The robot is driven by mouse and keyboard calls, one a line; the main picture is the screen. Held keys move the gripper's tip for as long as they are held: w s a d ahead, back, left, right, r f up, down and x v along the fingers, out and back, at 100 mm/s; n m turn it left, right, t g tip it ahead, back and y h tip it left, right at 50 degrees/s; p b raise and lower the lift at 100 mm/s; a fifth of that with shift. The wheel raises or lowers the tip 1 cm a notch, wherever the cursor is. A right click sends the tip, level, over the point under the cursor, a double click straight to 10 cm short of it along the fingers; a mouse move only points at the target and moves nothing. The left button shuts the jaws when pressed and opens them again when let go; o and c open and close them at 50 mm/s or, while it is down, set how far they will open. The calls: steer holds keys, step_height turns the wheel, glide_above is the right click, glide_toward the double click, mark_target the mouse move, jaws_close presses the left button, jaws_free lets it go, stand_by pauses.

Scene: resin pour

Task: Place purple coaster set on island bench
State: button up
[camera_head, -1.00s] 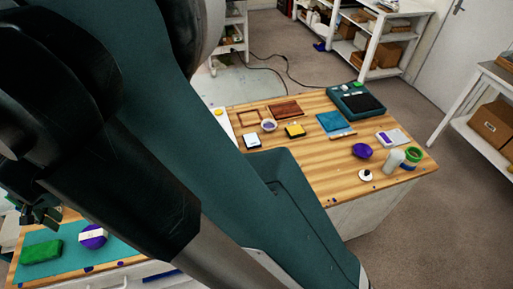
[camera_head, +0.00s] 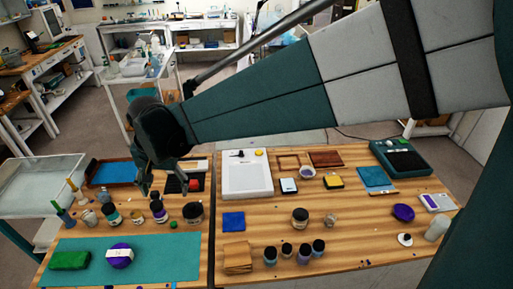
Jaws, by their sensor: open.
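A purple round stack with a white paper band, which looks like the purple coaster set (camera_head: 120,256), lies on a teal mat (camera_head: 165,262) at the front left. The mat covers the front of the left wooden bench top (camera_head: 203,224). My gripper (camera_head: 145,188) is open and empty, pointing down over the back of that bench, behind the coasters and apart from them. A second wooden bench top (camera_head: 270,215) adjoins on the right. Which one is the island bench I cannot tell. A plain purple round item (camera_head: 403,212) lies at its right.
A green block (camera_head: 69,260) lies left of the coasters. Several jars (camera_head: 157,211) stand between the mat and my gripper. The right bench holds a white scale-like device (camera_head: 247,172), small bottles (camera_head: 303,252) and a blue square (camera_head: 234,222). Bare wood shows around (camera_head: 365,240).

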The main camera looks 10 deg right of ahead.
steer(key=s+d+r+t, duration=0.1)
steer(key=s+d+r, duration=0.15)
steer(key=d, duration=0.85)
steer(key=s+d+r+t, duration=0.2)
steer(key=d+r, duration=0.1)
steer(key=d, duration=0.9)
steer(key=s+d+r+t, duration=0.1)
steer(key=s+d+r, duration=0.15)
steer(key=d, duration=0.85)
steer(key=s+d+f+n+t+h, duration=0.1)
steer(key=s+d+f, duration=0.1)
steer(key=s+d, duration=0.5)
steer(key=d, duration=0.3)
steer(key=shift+s+d+f+t, duration=0.2)
steer(key=shift+s+t, duration=0.1)
steer(key=shift+s, duration=0.1)
